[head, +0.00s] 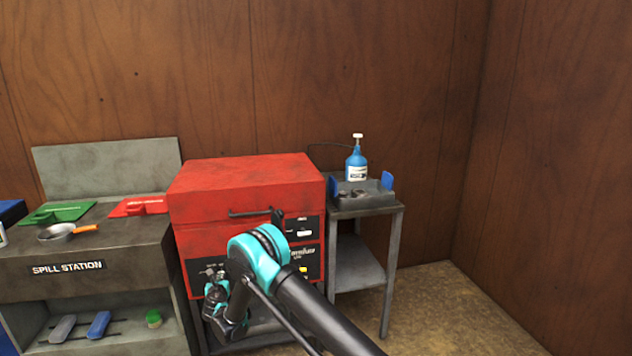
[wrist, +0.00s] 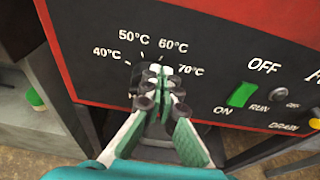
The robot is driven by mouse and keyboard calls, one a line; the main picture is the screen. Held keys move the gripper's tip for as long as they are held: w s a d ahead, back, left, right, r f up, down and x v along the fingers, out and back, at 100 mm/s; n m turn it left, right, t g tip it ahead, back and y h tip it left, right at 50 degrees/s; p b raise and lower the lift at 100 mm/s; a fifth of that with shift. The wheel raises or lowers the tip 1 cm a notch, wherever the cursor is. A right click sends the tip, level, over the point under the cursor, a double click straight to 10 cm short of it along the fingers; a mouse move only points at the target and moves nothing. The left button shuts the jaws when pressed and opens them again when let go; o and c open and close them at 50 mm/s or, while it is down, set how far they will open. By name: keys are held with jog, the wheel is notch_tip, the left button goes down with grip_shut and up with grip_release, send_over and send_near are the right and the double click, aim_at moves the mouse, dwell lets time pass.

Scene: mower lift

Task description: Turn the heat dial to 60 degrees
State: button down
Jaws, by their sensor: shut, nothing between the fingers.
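The heat dial's scale (wrist: 146,50) shows in the wrist view on the black front panel, with marks 40, 50, 60 and 70 °C. My gripper (wrist: 158,78) is shut and empty, its fingertips in front of the dial area just below the 50 and 60 marks. The fingers hide most or all of the dial, so its pointer setting and any contact cannot be told. In the head view my gripper (head: 216,284) is at the lower left front of the red machine (head: 245,187), and the dial is not distinguishable there.
Right of the scale are a green ON/OFF switch (wrist: 241,95), a small grey round part (wrist: 279,92) and a yellow drain button (wrist: 315,123). A spill station bench (head: 105,256) stands left of the machine. A grey cart (head: 378,208) with a blue bottle (head: 356,166) stands right.

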jog(key=shift+s+a+f, duration=0.1)
jog(key=shift+a+f, duration=0.05)
jog(key=shift+f, duration=0.25)
dwell(0.7)
jog(key=shift+s+a+r, duration=0.1)
jog(key=shift+a, duration=0.45)
jog(key=shift+s+a, duration=0.1)
jog(key=shift+a, duration=0.35)
dwell(0.6)
jog(key=f+v, duration=0.1)
jog(key=v, duration=0.4)
jog(key=shift+s+r, duration=0.2)
jog(key=shift+s, duration=0.4)
